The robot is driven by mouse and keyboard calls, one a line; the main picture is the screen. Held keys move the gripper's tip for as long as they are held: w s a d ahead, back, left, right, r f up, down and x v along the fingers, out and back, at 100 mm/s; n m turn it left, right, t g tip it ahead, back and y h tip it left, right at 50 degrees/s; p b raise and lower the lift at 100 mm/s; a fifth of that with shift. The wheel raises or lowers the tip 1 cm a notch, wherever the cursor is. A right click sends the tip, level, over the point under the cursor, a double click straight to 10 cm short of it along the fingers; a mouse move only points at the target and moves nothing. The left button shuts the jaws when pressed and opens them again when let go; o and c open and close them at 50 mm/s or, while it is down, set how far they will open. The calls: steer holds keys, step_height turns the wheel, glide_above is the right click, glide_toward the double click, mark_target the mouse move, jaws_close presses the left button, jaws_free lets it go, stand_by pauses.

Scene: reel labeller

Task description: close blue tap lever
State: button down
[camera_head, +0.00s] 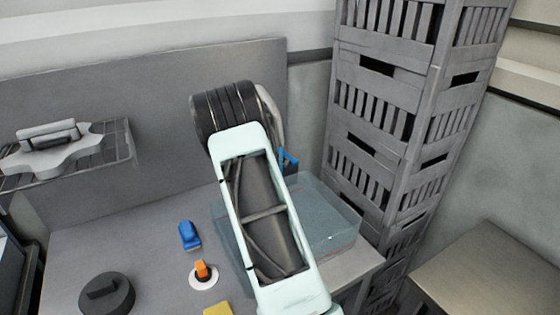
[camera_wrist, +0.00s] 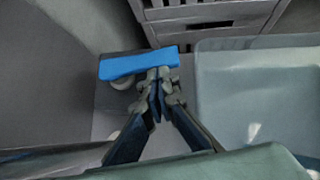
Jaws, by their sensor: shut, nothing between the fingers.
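The blue tap lever (camera_wrist: 138,63) shows in the wrist view as a flat bar lying crosswise, just beyond my fingertips. A pale round part of the tap (camera_wrist: 124,82) shows under its left half. In the head view only a small piece of blue (camera_head: 288,158) shows at the right edge of my arm, above the clear basin. My gripper (camera_wrist: 159,75) is shut and empty, its tips at the near edge of the lever's right half. I cannot tell whether they touch it. In the head view my arm hides the gripper and most of the tap.
A translucent basin (camera_head: 335,215) stands on the grey counter (camera_head: 150,235). A tall stack of grey crates (camera_head: 372,100) rises close on the right. A blue object (camera_head: 189,235), an orange-topped item (camera_head: 202,271) and a dark round lid (camera_head: 106,296) lie left. A wall rack (camera_head: 115,150) is farther left.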

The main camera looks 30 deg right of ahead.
steer(key=shift+s+d+n+t+y, duration=0.15)
steer(key=shift+s+d+n+t, duration=0.1)
steer(key=shift+d+n+t, duration=0.35)
steer(key=shift+s+d+n+t+y, duration=0.2)
steer(key=shift+d+n+t, duration=0.2)
steer(key=shift+d+n, duration=0.35)
